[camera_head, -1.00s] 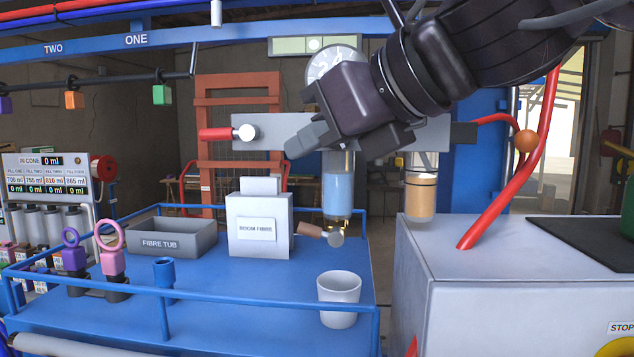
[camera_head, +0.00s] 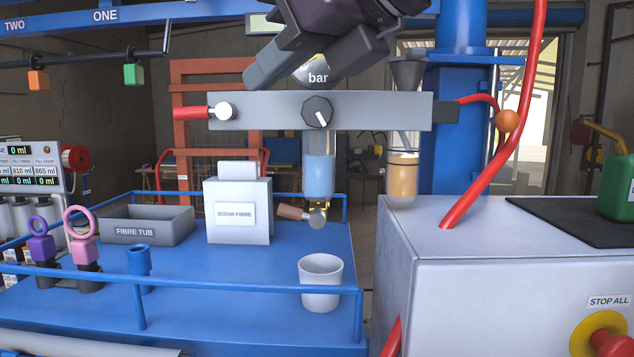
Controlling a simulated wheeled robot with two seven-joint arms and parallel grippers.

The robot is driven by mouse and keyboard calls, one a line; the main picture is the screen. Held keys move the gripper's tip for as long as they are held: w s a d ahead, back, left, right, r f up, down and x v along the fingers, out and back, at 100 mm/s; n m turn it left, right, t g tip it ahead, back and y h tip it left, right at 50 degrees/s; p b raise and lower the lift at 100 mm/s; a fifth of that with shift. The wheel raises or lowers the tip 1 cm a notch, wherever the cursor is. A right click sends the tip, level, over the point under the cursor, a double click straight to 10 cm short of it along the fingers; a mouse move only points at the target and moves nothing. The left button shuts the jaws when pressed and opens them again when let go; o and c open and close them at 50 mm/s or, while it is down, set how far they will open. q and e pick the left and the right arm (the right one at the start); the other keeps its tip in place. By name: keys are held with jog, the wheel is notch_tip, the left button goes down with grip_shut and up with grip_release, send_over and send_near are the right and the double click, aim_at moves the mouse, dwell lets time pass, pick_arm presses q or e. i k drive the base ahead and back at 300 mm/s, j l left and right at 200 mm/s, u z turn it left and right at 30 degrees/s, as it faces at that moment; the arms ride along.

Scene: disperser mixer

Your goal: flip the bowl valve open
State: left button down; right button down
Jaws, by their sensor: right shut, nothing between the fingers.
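Below the grey bar (camera_head: 270,110) hangs a clear bowl of blue liquid (camera_head: 319,177). At its bottom is a small metal valve (camera_head: 318,216) with a wooden handle (camera_head: 293,212) pointing left and slightly up. A red lever (camera_head: 190,113) on a pale round pivot sticks out left from the bar's left end. My right gripper (camera_head: 254,77) is shut and empty above the bar, left of the partly hidden gauge (camera_head: 317,75), apart from both valve handles. My left gripper is not in view.
A white cup (camera_head: 320,283) stands on the blue table below the wooden-handled valve. A fibre box (camera_head: 238,211) and a grey fibre tub (camera_head: 148,225) stand to the left. A second bowl with tan contents (camera_head: 402,166) hangs right. Blue rails (camera_head: 200,278) edge the table.

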aim_at(316, 219)
jog(key=k+l, duration=0.15)
jog(key=k, duration=0.6)
jog(key=k+l, duration=0.15)
jog(key=k, duration=0.6)
